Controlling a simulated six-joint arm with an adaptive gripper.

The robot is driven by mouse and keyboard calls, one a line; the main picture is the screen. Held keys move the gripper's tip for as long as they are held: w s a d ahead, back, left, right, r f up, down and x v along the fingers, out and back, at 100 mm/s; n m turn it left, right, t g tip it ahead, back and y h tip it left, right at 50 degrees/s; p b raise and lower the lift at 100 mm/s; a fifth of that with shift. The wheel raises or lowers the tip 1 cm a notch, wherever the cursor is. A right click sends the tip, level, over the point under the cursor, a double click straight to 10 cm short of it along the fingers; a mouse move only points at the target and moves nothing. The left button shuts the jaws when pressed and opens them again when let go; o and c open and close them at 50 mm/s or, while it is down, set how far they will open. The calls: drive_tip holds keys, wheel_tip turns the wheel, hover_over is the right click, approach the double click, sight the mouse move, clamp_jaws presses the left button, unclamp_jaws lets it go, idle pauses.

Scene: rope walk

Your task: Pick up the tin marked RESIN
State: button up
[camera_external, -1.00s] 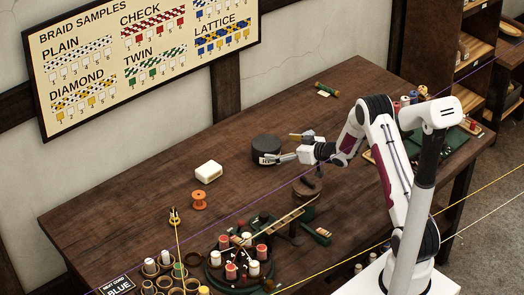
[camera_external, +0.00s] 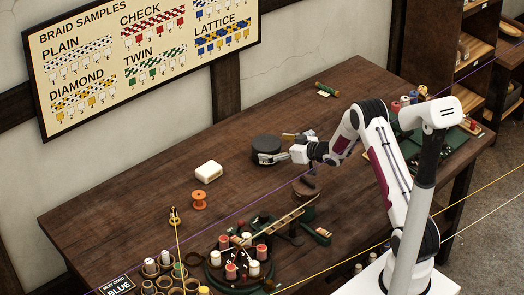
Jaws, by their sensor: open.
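A round black tin (camera_external: 266,145) stands on the wooden table, toward its middle. A pale label on its front is now mostly behind a finger, and I cannot read it in this view. My gripper (camera_external: 275,147) is open at the tin's right side, low over the table. One finger lies across the tin's front and the other lies toward its back right. I cannot tell whether the fingers touch it.
A white block (camera_external: 208,171) and an orange spool (camera_external: 199,200) stand to the left. A braiding stand with several bobbins (camera_external: 240,262) is at the front. A purple cord (camera_external: 240,211) and a yellow cord (camera_external: 340,262) cross the view. The table's back left is clear.

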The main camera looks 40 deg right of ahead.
sight(266, 146)
drive_tip(key=shift+w+f, duration=0.35)
drive_tip(key=shift+w, duration=0.2)
drive_tip(key=shift+w+f, duration=0.3)
drive_tip(key=shift+w, duration=0.2)
drive_tip(key=shift+x, duration=0.95)
drive_tip(key=shift+r, duration=0.1)
drive_tip(key=c, duration=1.6)
